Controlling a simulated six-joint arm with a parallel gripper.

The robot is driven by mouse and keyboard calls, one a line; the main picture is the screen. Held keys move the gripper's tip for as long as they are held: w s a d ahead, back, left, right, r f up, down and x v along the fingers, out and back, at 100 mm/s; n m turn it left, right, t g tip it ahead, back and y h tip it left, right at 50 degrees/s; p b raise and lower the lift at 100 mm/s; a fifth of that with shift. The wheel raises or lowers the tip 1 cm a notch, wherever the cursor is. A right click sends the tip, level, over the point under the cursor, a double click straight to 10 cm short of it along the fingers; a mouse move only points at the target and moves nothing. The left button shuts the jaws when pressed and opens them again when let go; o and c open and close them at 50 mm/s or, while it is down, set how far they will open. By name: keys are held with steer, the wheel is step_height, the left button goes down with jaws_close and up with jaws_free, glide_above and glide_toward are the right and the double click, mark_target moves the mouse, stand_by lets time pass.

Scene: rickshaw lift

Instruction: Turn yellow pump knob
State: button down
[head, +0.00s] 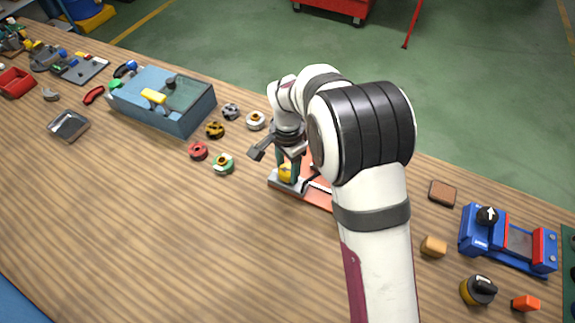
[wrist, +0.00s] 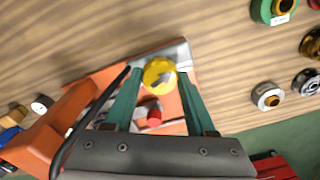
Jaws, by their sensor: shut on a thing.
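The yellow pump knob (wrist: 160,75) is round with a grey pointer on top. It sits near the end of the orange and grey pump base (wrist: 104,76). In the wrist view my gripper (wrist: 162,73) has its two green fingers on either side of the knob, shut on it. In the head view my gripper (head: 286,168) points down at the knob (head: 286,172), and my arm hides much of the pump base (head: 277,184). A small red cap (wrist: 154,117) shows between the fingers in the wrist view.
Several round knobs and wheels, such as a green one (head: 223,163), lie left of the pump. A blue box (head: 160,108) stands farther left. The front table area is clear.

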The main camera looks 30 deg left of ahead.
mark_target(288, 170)
steer(key=shift+m, duration=2)
steer(key=shift+c, duration=1.1)
jaws_free()
step_height(288, 170, up, 16)
steer(key=shift+f, duration=0.1)
